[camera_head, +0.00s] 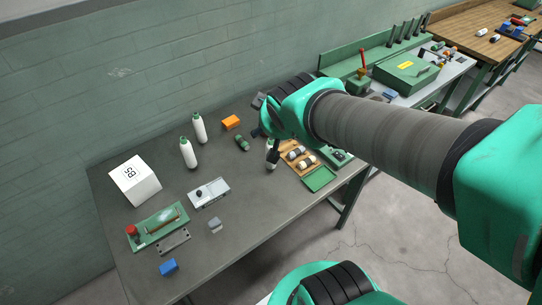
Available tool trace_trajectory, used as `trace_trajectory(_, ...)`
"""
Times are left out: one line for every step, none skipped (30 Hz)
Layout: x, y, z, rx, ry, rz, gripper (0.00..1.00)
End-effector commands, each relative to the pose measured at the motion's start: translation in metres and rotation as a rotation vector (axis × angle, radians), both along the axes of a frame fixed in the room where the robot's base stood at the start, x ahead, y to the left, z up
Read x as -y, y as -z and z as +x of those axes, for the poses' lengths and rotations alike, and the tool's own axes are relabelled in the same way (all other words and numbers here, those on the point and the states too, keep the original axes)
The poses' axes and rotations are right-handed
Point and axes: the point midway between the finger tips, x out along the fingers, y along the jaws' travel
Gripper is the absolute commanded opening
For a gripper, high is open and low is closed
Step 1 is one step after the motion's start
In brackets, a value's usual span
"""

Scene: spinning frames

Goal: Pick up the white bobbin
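Two tall white bobbins with dark green tops stand upright on the grey table, the farther bobbin (199,129) a little right of the nearer bobbin (188,154). A third white piece, likely another bobbin (270,147), shows right under my wrist, partly covered by dark gripper parts. My gripper (264,146) is over the table's right half, at this white piece and right of the two standing bobbins. My wrist and arm hide much of it. I cannot tell whether its fingers are open or closed on the white piece.
Beside my gripper are a wooden tray with small bobbins (290,150), a green cylinder (242,142) and an orange block (231,122). The front middle of the table is mostly clear.

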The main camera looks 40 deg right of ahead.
Motion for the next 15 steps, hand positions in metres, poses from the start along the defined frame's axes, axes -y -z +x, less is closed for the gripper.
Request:
trace_trajectory(0.017, 0.011, 0.007, 0.007, 0.010, -0.019, 0.71)
trace_trajectory(0.026, 0.015, 0.011, 0.017, 0.009, -0.032, 0.71)
trace_trajectory(0.037, 0.021, 0.017, 0.028, 0.008, -0.047, 0.71)
trace_trajectory(0.045, 0.025, 0.020, 0.037, 0.007, -0.058, 0.71)
trace_trajectory(0.052, 0.031, 0.024, 0.044, 0.004, -0.068, 0.71)
trace_trajectory(0.062, 0.037, 0.028, 0.056, -0.001, -0.081, 0.71)
trace_trajectory(0.069, 0.043, 0.031, 0.063, -0.004, -0.088, 0.71)
trace_trajectory(0.075, 0.048, 0.034, 0.071, -0.009, -0.096, 0.71)
trace_trajectory(0.084, 0.055, 0.037, 0.082, -0.016, -0.104, 0.71)
trace_trajectory(0.090, 0.061, 0.039, 0.089, -0.021, -0.109, 0.71)
trace_trajectory(0.095, 0.067, 0.041, 0.098, -0.028, -0.112, 0.71)
trace_trajectory(0.102, 0.075, 0.042, 0.108, -0.037, -0.116, 0.71)
trace_trajectory(0.107, 0.082, 0.044, 0.116, -0.045, -0.118, 0.71)
trace_trajectory(0.111, 0.089, 0.044, 0.123, -0.054, -0.119, 0.71)
trace_trajectory(0.117, 0.096, 0.046, 0.136, -0.065, -0.119, 0.71)
